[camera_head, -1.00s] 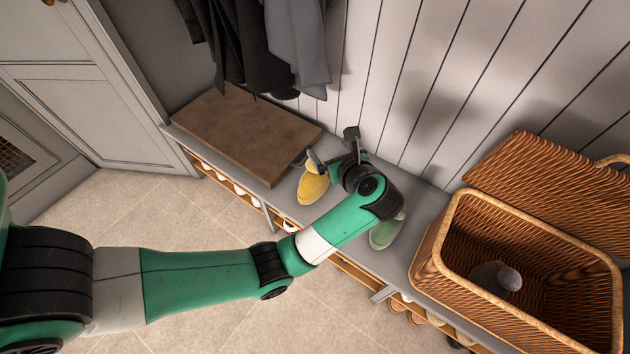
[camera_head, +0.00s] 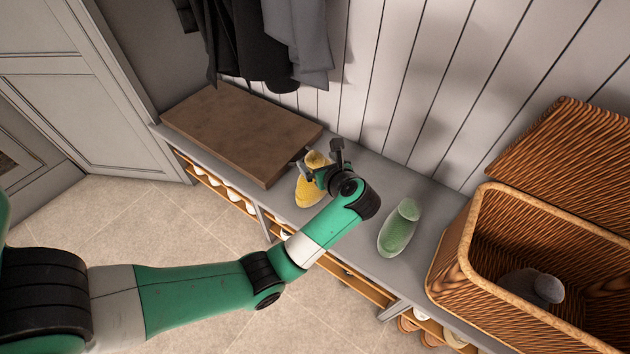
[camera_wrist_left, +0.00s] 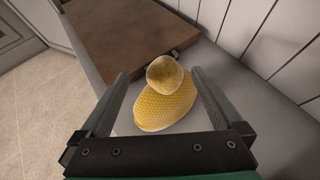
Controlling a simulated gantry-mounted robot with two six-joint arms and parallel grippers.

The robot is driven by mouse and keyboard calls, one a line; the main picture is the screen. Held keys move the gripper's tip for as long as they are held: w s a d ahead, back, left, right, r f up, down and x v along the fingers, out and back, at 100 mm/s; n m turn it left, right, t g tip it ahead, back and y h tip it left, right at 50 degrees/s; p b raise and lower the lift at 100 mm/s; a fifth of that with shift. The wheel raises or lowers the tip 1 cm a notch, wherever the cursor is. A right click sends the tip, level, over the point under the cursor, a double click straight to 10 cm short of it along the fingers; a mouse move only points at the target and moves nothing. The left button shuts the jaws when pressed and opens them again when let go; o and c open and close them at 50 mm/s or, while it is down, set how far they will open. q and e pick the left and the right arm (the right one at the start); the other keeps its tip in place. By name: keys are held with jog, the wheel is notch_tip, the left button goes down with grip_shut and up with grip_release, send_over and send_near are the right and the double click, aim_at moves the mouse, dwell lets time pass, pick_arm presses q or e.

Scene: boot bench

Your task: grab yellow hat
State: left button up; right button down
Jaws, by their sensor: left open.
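The yellow hat (camera_head: 308,190) lies on the grey bench (camera_head: 352,238), beside the brown board. It has a knit body and a rounded paler end. My left gripper (camera_head: 322,160) is open over the hat, and the gripper and wrist cover part of it in the head view. In the left wrist view the yellow hat (camera_wrist_left: 165,100) shows between the two spread fingers of the left gripper (camera_wrist_left: 161,85). I cannot tell whether either finger touches it. My right gripper is not in view.
A green hat (camera_head: 400,228) lies on the bench to the right. A wicker basket (camera_head: 470,262) with a grey item (camera_head: 535,286) inside stands farther right, its lid open. The brown board (camera_head: 238,132) covers the bench's left end. Dark coats (camera_head: 245,45) hang above. Shoes sit on shelves below.

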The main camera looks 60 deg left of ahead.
aim_at(317, 161)
pick_arm(q)
jog(key=a+f+b, duration=0.1)
jog(key=a, duration=0.1)
jog(key=w+a+f+b, duration=0.1)
jog(key=f+b, duration=0.1)
jog(key=shift+a+f, duration=0.15)
jog(key=shift+a, duration=0.4)
jog(key=shift+c, duration=0.9)
grip_shut()
